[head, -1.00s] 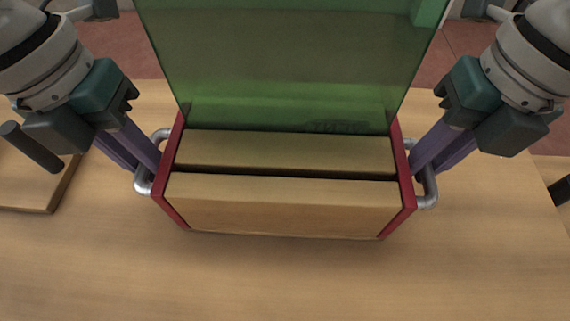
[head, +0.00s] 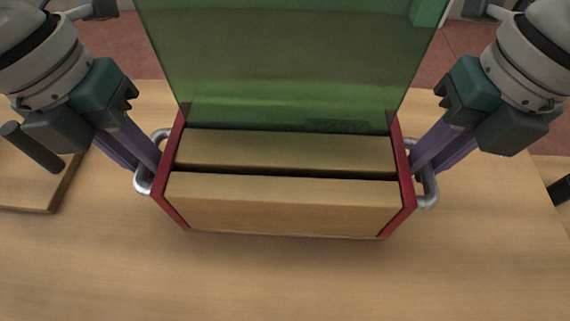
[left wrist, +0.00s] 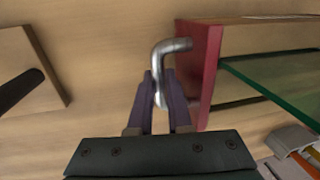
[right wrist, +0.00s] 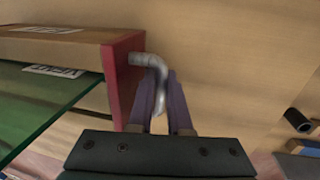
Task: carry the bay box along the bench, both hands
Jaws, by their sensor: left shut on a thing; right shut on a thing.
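The bay box (head: 285,205) is a wooden box with red end plates and a metal handle at each end.
The bench (head: 290,280) is clear in front of the box. A wooden board (head: 30,190) with a dark rod (head: 33,147) lies at the left. A dark object (head: 562,190) sits at the right edge. Reddish floor (head: 480,55) shows beyond the bench.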

